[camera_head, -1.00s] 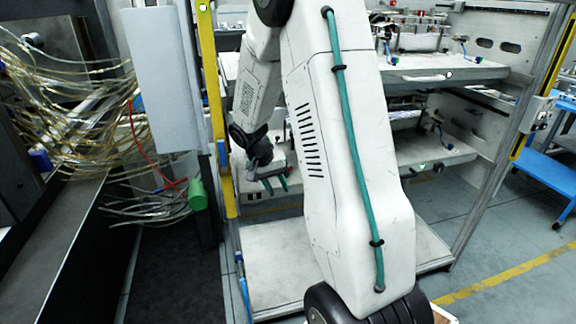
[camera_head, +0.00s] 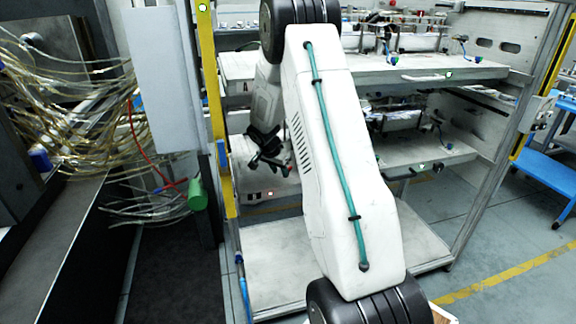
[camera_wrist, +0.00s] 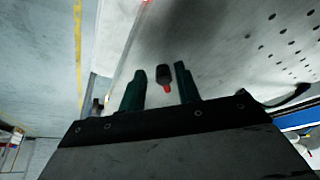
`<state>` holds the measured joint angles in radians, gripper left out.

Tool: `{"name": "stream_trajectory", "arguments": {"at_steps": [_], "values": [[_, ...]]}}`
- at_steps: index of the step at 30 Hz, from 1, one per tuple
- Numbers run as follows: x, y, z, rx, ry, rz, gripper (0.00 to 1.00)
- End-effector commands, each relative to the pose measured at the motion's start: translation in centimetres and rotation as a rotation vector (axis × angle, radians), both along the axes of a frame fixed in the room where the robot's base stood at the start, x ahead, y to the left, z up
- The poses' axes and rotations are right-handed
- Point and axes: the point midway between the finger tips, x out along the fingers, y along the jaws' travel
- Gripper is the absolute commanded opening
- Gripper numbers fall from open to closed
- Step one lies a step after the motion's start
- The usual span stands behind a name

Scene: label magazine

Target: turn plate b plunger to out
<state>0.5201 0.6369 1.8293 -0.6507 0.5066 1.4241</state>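My gripper (camera_wrist: 160,68) is open in the wrist view, with its two green fingers apart. A small black knob with a red end (camera_wrist: 164,77), which looks like a plunger, shows in the gap between the fingertips. I cannot tell whether it is between the fingers or just beyond them; neither finger visibly touches it. It stands out from a pale plate (camera_wrist: 215,50). In the head view my gripper (camera_head: 272,158) is beside the left part of the middle shelf, partly hidden by my arm. I see no letter marking plate b.
A rack with an upper shelf (camera_head: 430,72) and a middle shelf (camera_head: 430,158) carries several fixtures. A yellow post (camera_head: 212,110) and hanging cables (camera_head: 70,110) stand left. A green cylinder (camera_head: 197,194) is near the post.

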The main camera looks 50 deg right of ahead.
Motion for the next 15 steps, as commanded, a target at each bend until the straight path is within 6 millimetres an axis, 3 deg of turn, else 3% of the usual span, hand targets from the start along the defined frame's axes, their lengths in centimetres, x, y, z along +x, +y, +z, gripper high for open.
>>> {"name": "stream_trajectory", "arguments": {"at_steps": [7,10,15], "values": [[0.8,-4.8,0.0,-0.001,-0.001,-0.002,0.33],[1.0,-5.9,0.0,0.0,-0.001,-0.002,0.33],[1.0,-6.2,-1.0,0.001,0.001,0.0,0.33]]}}
